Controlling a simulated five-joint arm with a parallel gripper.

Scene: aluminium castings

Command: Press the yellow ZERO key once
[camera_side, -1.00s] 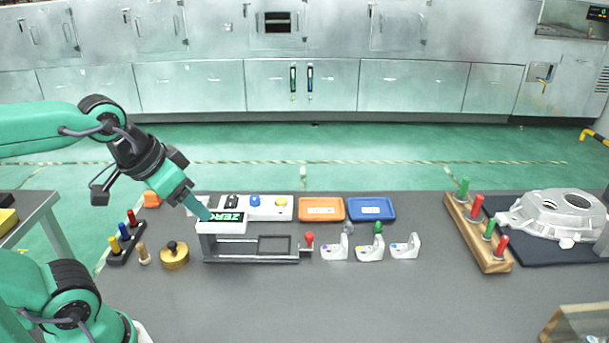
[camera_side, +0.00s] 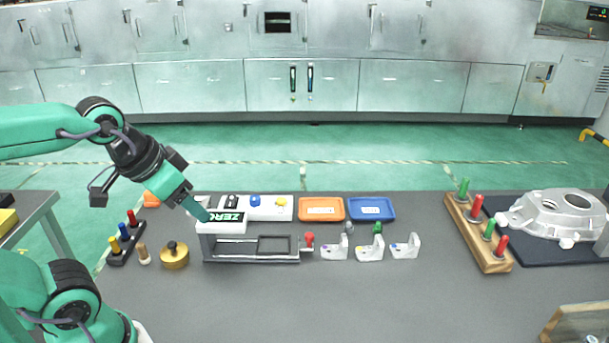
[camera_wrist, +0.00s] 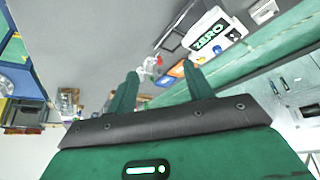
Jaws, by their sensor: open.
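A white key panel (camera_side: 268,208) lies on the bench with a black key (camera_side: 231,201), a blue key (camera_side: 255,200) and a yellow key (camera_side: 281,201) in a row. No lettering is readable on the yellow key. My gripper (camera_side: 204,215) is beside that block's left end, left of the yellow key. In the wrist view its two fingers (camera_wrist: 160,70) are apart and empty. Contact with the block cannot be told.
A grey frame (camera_side: 250,259) with a red knob stands in front of the panel. A brass weight (camera_side: 174,256) is left of it. Orange (camera_side: 321,210) and blue (camera_side: 371,210) trays and several white brackets lie to the right. The front bench is clear.

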